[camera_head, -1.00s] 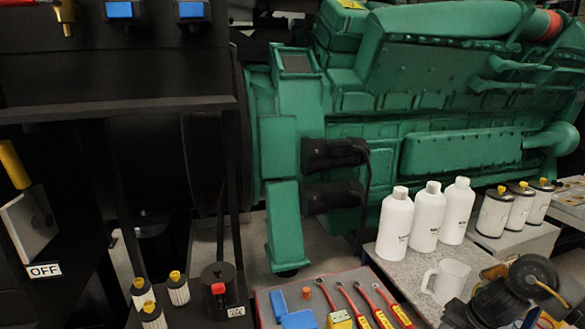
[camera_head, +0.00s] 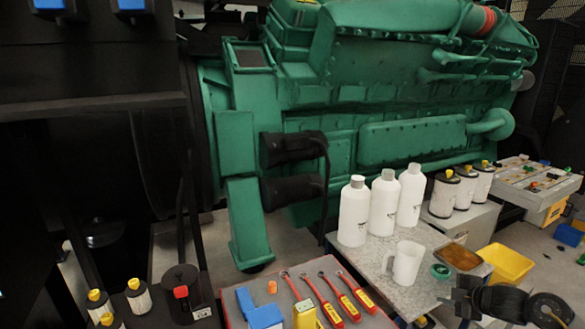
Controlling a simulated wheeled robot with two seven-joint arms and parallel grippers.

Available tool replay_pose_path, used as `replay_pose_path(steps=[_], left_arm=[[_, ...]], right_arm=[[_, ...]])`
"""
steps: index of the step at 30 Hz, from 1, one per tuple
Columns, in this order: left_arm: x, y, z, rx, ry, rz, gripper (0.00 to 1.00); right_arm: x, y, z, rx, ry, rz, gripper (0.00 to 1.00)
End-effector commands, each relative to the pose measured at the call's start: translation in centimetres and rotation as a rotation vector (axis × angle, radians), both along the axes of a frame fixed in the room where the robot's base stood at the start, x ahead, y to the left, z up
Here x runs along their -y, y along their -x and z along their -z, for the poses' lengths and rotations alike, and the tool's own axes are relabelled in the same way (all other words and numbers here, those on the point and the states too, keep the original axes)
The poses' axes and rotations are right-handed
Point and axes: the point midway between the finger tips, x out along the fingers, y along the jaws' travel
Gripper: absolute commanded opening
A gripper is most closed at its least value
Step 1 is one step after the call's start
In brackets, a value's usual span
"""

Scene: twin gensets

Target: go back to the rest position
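My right gripper (camera_head: 462,298) is low at the right of the head view, dark, with its arm coming in from the bottom right corner. It is in front of the grey table's right end, and nothing is seen held in it. Its fingertips are too dark and small to tell open from shut. My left gripper is out of view.
Three white bottles (camera_head: 384,204) and a white mug (camera_head: 405,264) stand on the grey table (camera_head: 352,262). A yellow bin (camera_head: 507,264) is near my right gripper. Filters (camera_head: 464,187) stand behind. Tools (camera_head: 330,297) lie on a tray at the front. A green engine (camera_head: 400,80) fills the back.

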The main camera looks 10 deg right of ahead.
Motion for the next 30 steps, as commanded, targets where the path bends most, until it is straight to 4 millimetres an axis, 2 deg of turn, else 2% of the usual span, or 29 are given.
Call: replay_pose_path(steps=[3, 6, 11, 12, 15, 17, 20, 22, 26, 27, 30], left_arm=[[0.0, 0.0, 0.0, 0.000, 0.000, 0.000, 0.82], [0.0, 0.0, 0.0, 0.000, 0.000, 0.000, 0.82], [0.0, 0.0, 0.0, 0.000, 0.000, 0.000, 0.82], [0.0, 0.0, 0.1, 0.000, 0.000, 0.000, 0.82], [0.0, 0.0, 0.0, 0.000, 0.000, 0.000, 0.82], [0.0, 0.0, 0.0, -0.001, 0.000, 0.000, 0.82], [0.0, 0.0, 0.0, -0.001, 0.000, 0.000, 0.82], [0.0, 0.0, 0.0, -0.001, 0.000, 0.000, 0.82], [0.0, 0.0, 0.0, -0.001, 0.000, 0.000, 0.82], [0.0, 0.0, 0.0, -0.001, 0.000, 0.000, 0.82], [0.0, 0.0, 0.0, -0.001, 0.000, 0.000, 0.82]], right_arm=[[2.9, -3.1, -4.9, 0.205, -0.088, 0.169, 0.35], [5.6, -4.5, -9.1, 0.375, -0.160, 0.290, 0.35], [9.7, -4.8, -15.3, 0.628, -0.262, 0.448, 0.35], [10.3, -4.6, -15.3, 0.657, -0.283, 0.478, 0.35], [10.0, -4.0, -9.4, 0.566, -0.304, 0.518, 0.35], [9.9, -3.5, -6.3, 0.523, -0.316, 0.543, 0.35], [9.4, -2.2, -0.6, 0.440, -0.337, 0.588, 0.35], [8.7, -0.9, 3.9, 0.374, -0.352, 0.623, 0.35], [6.6, 2.8, 13.3, 0.229, -0.379, 0.693, 0.35], [5.8, 4.2, 16.1, 0.182, -0.388, 0.714, 0.35], [3.4, 8.3, 22.9, 0.065, -0.404, 0.764, 0.35]])
